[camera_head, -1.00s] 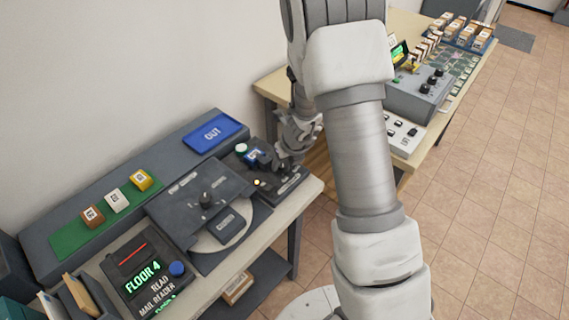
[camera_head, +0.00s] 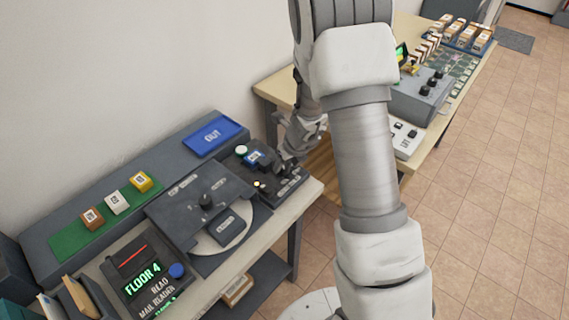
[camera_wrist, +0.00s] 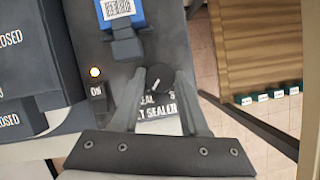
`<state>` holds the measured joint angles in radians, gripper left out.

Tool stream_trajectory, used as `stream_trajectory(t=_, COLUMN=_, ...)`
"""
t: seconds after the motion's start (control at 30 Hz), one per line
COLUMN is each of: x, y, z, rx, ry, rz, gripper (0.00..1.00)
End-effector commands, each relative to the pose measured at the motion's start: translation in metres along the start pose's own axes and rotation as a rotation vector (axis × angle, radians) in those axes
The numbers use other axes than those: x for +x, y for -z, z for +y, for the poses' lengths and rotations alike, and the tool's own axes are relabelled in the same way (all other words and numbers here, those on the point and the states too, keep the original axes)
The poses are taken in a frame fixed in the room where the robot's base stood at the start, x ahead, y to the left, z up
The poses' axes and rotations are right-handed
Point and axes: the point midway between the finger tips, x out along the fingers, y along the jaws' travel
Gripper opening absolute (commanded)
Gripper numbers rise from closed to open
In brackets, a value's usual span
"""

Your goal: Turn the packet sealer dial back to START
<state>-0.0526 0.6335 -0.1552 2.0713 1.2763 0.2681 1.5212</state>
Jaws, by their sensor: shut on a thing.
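The packet sealer (camera_head: 290,192) is a dark unit at the right end of the near desk. Its round black dial (camera_wrist: 160,77) with a white pointer line shows in the wrist view; the pointer slants. My gripper (camera_wrist: 160,84) is shut on the dial, one finger on each side. Below the dial, the labels show "SEAL" and part of "SEALER"; the rest is hidden, and I cannot read START. In the head view my gripper (camera_head: 283,160) is at the sealer and hides the dial.
A blue packet with a code label (camera_wrist: 118,12) sits by the dial. Left of the sealer are a dark scale-like unit (camera_head: 180,200), a blue OUT tray (camera_head: 213,136) and a mail reader (camera_head: 150,285). A second table (camera_head: 270,90) stands behind my arm.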

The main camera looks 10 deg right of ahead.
Motion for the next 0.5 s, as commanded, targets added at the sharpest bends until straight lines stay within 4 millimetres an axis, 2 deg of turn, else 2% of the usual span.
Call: stream_trajectory(t=0.5, x=-0.0005, y=-0.001, z=-0.0039, rx=-0.426, ry=-0.178, rz=0.008, gripper=0.0)
